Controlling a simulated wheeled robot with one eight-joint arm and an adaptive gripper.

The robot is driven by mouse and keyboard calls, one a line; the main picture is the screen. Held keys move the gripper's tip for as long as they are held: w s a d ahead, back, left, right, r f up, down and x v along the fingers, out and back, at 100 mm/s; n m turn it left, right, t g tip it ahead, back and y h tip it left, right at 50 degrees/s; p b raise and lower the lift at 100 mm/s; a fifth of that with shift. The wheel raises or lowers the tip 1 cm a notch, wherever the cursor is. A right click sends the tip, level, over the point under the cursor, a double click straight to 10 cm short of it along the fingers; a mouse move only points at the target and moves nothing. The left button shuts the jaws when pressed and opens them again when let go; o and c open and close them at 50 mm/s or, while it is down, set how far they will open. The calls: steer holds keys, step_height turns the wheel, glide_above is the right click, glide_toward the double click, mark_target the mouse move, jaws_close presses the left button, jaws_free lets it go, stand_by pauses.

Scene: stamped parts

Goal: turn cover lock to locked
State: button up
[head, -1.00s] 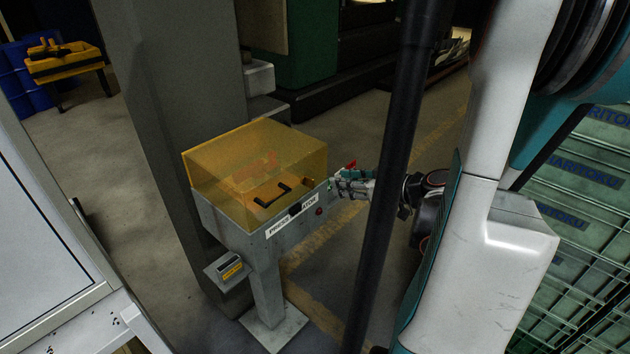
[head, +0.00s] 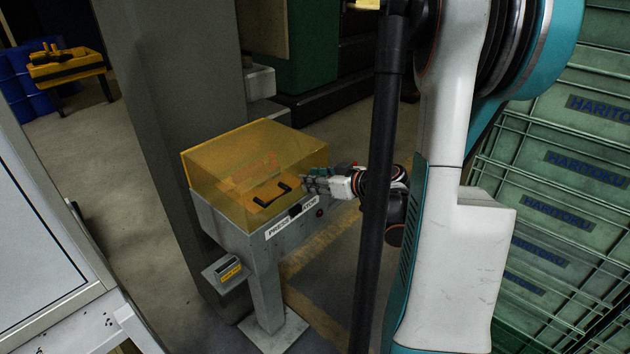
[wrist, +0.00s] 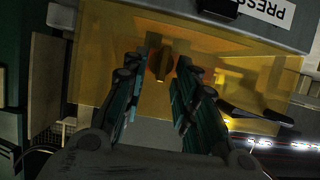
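The press operator box stands on a grey pedestal with a translucent yellow cover (head: 250,160), which is closed. In the wrist view the cover (wrist: 100,60) fills much of the upper picture. A dark knob (wrist: 166,66) with an orange patch beside it, seemingly the cover lock, sits on it with its bar upright in the picture. My gripper (head: 308,183) is at the right side of the cover in the head view. In the wrist view my gripper (wrist: 162,78) is open, its fingers on either side of the knob; I cannot tell whether they touch it. The lock is hidden in the head view.
A black handle (head: 272,193) shows at the cover. A small card-reader-like box (head: 226,271) sticks out low on the left. A grey column (head: 185,120) stands behind; green crates (head: 560,190) are stacked at right.

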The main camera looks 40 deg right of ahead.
jaws_close()
steer(key=shift+d, duration=0.1)
steer(key=m+t+y+b, duration=0.1)
steer(key=m+y+b, duration=0.1)
steer(key=m+b, duration=0.1)
steer(key=d+f+m+y+b, duration=0.1)
steer(key=m+y+b, duration=0.1)
steer(key=m+b, duration=0.2)
steer(key=f+m+t+y+b, duration=0.1)
steer(key=m+y+b, duration=0.2)
steer(key=m, duration=0.3)
steer(key=shift+d+t, duration=0.3)
steer(key=shift+d, duration=0.1)
stand_by(0.4)
steer(key=shift+m, duration=0.3)
jaws_free()
